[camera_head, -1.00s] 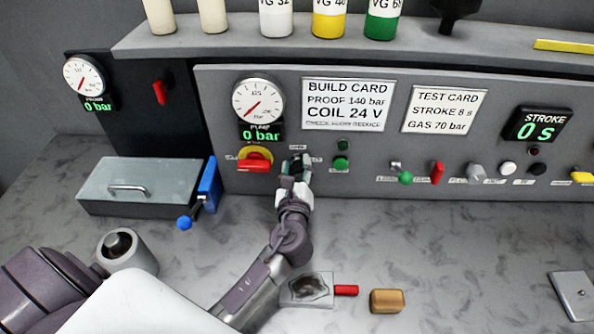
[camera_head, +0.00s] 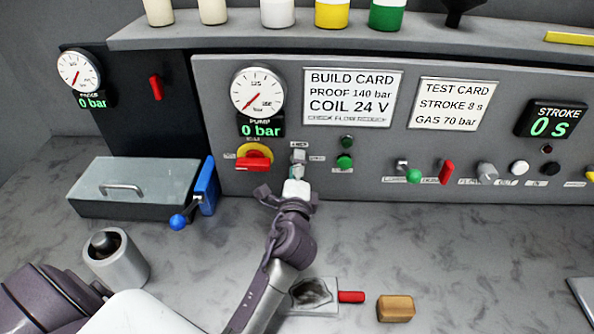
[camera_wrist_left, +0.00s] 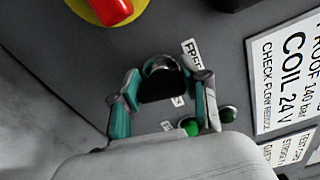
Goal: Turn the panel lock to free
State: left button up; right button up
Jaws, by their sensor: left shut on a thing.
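The panel lock is a small knob (camera_head: 298,157) low on the grey panel, below and right of the pump gauge. In the left wrist view it is a dark knob with a silver ring (camera_wrist_left: 160,68). A white label reading FREE (camera_wrist_left: 192,54) sits beside it. My left gripper (camera_head: 297,170) is at the panel, its fingers shut on the lock. In the left wrist view the teal-padded fingers (camera_wrist_left: 165,98) stand on either side of the knob. Its exact turned angle is hard to read. My right gripper is not in view.
A red knob on a yellow disc (camera_head: 254,157) is just left of the lock. A green button (camera_head: 344,161) is close on the right. A blue lever (camera_head: 204,188) stands farther left. A red-handled tray (camera_head: 312,292) and a tan block (camera_head: 395,308) lie on the bench.

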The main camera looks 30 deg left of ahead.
pick_arm(q)
jog(key=shift+f+n+b, duration=0.1)
jog(key=shift+n+b, duration=0.3)
jog(key=shift+n, duration=0.7)
jog(key=o, duration=1.1)
jog(key=shift+o, duration=0.2)
